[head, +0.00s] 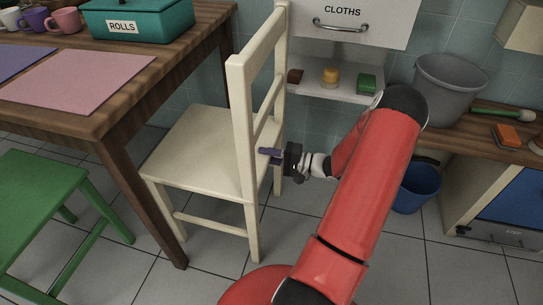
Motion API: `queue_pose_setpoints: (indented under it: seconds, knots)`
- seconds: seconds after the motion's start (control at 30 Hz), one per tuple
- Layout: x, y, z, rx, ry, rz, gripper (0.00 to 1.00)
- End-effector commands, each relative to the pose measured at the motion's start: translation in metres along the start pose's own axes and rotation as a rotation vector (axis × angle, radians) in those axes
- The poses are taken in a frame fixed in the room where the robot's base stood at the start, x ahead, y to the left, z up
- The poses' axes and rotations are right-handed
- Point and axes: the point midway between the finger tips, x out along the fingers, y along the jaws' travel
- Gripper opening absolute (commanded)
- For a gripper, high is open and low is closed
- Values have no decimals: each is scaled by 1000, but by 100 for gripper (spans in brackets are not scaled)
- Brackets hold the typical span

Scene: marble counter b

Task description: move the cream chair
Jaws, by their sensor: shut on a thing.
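The cream chair (203,146) stands upright on the tiled floor in the middle of the head view. Its backrest is on the right and its seat points left, beside the dark wooden table (108,111). The front of the seat reaches close to the table's near leg. My gripper (272,154) is at the back of the chair, at about seat height, and is shut on the chair's backrest. Part of the grip is hidden behind the near back post.
A green stool (42,187) stands at the lower left. A teal ROLLS box (138,20), mugs and a pink mat (78,80) are on the table. A grey bucket (449,88) stands on the right counter, with a blue bucket (417,188) below.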

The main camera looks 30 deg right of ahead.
Motion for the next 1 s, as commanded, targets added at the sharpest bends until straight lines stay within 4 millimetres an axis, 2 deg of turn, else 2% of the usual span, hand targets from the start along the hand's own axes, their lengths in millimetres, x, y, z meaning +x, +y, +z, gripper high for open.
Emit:
queue_pose_setpoints:
  seconds: [1.0]
  knots:
    - [0,4,0,-1,0,0,0]
